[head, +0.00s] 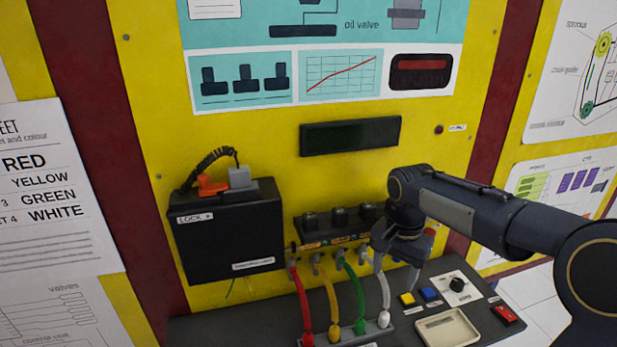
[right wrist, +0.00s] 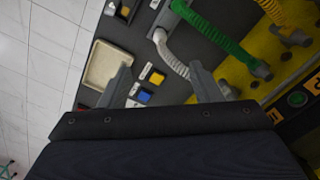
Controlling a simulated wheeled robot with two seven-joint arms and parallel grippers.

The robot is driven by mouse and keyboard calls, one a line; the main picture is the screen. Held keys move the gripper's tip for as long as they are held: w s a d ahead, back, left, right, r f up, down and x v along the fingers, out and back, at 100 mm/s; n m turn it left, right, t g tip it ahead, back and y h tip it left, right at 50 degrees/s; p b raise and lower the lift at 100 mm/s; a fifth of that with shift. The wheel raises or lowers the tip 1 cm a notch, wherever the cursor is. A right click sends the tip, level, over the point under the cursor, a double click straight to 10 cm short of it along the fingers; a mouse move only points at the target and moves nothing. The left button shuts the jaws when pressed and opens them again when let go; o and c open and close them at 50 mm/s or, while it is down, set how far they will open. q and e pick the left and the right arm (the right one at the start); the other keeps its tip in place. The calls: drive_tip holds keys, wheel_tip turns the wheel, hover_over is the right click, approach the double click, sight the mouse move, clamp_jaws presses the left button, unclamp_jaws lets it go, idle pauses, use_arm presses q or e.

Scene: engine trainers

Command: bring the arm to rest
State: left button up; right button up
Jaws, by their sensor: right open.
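My right gripper (head: 399,268) hangs from my dark right arm, which comes in from the right in the head view. It is in front of the yellow panel, beside the upper end of the white hose (head: 384,290). In the right wrist view my right gripper (right wrist: 160,88) has its two grey fingers spread wide. The white hose (right wrist: 172,56) and the green hose (right wrist: 212,32) show beyond the fingers, and nothing is seen held. My left gripper is not in view.
Red (head: 302,298), yellow (head: 331,298) and green hoses run from the panel to the dark console (head: 262,330). A black box (head: 228,238) is on the panel at left. A beige tray (head: 448,329), yellow button (head: 407,299) and blue button (head: 429,294) are below my gripper.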

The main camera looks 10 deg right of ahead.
drive_tip(key=s+a+n+t+y, duration=0.2)
drive_tip(key=s+a+n, duration=0.1)
drive_tip(key=s, duration=0.8)
drive_tip(key=s+a+f+n+t+y, duration=0.1)
drive_tip(key=s+a+n+t, duration=0.2)
drive_tip(key=s, duration=0.8)
drive_tip(key=shift+a+n+t+y, duration=0.35)
drive_tip(key=shift+a+n, duration=0.25)
drive_tip(key=shift+n, duration=0.4)
